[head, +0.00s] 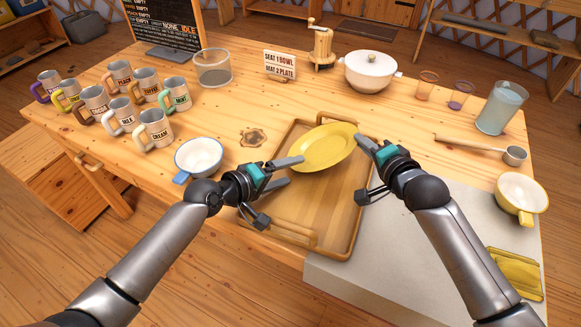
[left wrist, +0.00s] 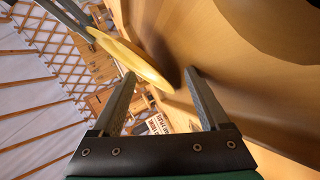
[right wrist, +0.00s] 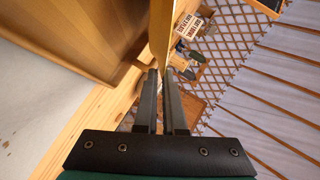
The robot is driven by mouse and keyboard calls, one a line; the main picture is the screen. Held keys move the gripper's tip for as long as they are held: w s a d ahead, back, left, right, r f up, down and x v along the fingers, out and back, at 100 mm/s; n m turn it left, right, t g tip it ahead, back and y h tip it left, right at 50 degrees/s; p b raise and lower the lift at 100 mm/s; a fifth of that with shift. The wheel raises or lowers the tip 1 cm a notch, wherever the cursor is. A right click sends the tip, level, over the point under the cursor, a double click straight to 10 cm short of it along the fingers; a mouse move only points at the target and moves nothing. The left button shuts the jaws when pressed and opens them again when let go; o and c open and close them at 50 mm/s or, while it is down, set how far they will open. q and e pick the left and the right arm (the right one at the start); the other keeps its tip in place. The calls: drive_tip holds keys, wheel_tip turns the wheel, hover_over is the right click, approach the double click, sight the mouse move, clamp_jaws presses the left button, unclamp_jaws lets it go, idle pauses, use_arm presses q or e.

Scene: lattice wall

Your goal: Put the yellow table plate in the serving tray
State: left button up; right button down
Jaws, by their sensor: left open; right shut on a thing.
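The yellow plate (head: 326,146) is held above the wooden serving tray (head: 346,222), over its far half. My right gripper (head: 364,146) is shut on the plate's right rim; the right wrist view shows the plate (right wrist: 161,38) edge-on between the fingers. My left gripper (head: 292,171) is open near the plate's left edge, over the tray. In the left wrist view the plate (left wrist: 132,60) lies beyond the open fingers (left wrist: 162,85), not clearly between them. The tray lies flat on the table and looks empty, with a handle at its near end.
A white bowl with a blue handle (head: 198,158) stands left of the tray. Several labelled mugs (head: 120,113) stand further left. A lidded white pot (head: 370,72) stands behind.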

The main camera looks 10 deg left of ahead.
sight(271, 198)
use_arm(q)
drive_tip(key=shift+s+a+r+p, duration=0.15)
drive_tip(key=shift+s+a+p, duration=0.7)
drive_tip(key=shift+s, duration=0.35)
drive_tip(key=shift+s+a+r, duration=0.4)
drive_tip(key=shift+r+p, duration=0.15)
drive_tip(key=shift+p, duration=0.15)
drive_tip(key=shift+s+a+r, duration=0.1)
drive_tip(key=shift+s+a+r, duration=0.1)
drive_tip(key=shift+s+a, duration=0.05)
drive_tip(key=shift+s, duration=0.05)
drive_tip(key=p+v, duration=0.2)
drive_tip(key=v, duration=0.9)
drive_tip(key=shift+r, duration=0.2)
